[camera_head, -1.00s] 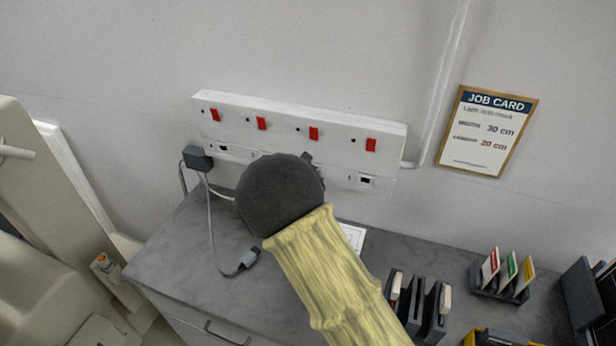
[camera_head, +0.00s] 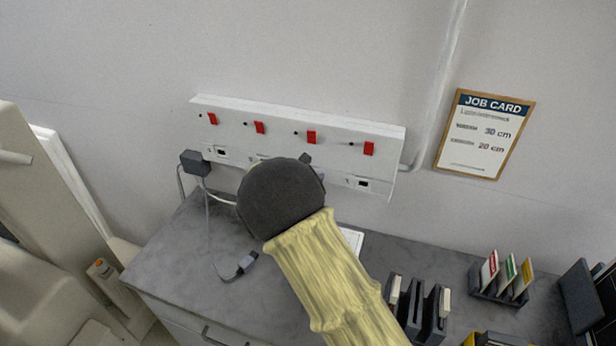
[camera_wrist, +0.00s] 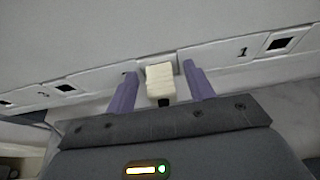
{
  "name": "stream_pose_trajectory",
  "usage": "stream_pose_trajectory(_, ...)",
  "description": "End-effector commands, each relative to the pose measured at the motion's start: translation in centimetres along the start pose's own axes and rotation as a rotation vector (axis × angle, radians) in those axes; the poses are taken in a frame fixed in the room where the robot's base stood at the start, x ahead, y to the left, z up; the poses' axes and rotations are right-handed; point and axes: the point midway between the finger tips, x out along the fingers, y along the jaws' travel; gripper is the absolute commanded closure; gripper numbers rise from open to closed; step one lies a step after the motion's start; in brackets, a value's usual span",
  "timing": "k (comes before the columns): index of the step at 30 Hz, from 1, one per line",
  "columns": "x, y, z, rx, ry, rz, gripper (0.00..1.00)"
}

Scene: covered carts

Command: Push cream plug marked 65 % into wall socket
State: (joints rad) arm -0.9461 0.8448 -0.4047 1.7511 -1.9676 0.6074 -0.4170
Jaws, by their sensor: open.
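The cream plug (camera_wrist: 160,82) sits between my two purple fingers in the wrist view, up against the front of the white wall socket panel (camera_wrist: 105,80). A dark stub shows at its near end. Its 65 % mark cannot be read. My gripper (camera_wrist: 161,88) is open, with a gap on both sides of the plug. In the head view my dark round wrist hides the fingers and the plug in front of the socket panel (camera_head: 335,130). Whether the plug is fully seated cannot be told.
A grey adapter (camera_head: 195,163) is at the panel's left end. A grey cable connector (camera_head: 240,265) lies on the grey counter (camera_head: 180,262). Dark holders (camera_head: 428,310) and a card rack (camera_head: 500,292) stand to the right. A job card (camera_head: 485,135) hangs on the wall.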

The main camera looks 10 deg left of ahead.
Motion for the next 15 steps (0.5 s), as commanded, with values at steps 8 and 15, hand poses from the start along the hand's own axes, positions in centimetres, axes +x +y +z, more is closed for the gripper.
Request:
stream_pose_trajectory(8,-0.1,0.0,-0.1,0.0,0.001,0.0,0.47)
stream_pose_trajectory(15,-2.4,0.1,-0.2,0.001,0.001,0.003,0.47)
